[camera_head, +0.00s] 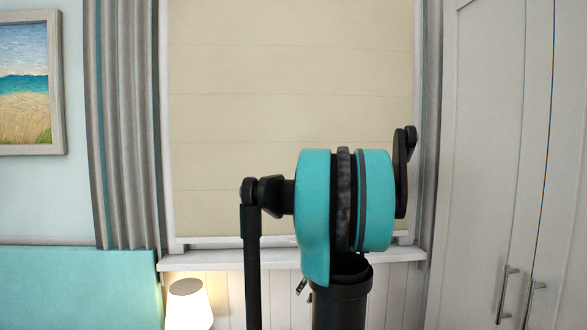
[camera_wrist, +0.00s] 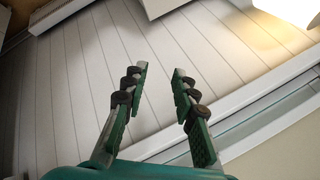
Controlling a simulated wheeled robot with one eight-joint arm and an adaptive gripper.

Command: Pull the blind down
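The beige blind (camera_head: 290,90) covers nearly the whole window in the head view. Its lower edge hangs just above the white window sill (camera_head: 215,258); my arm hides part of that edge. In the wrist view, a beige surface at the lower right, apparently the blind (camera_wrist: 285,150), lies beside the pale window frame strip. My gripper (camera_wrist: 160,72) is open, with a clear gap between its two green fingers and nothing between them. The fingers appear in front of the white panelled wall below the sill, apart from the blind. In the head view my arm mostly hides the gripper.
A lit lamp (camera_head: 188,303) stands below the sill at left, near a teal headboard (camera_head: 75,285). Grey curtains (camera_head: 122,130) hang left of the window. A white wardrobe (camera_head: 500,150) with metal handles stands at right. A framed picture (camera_head: 58,85) hangs at far left.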

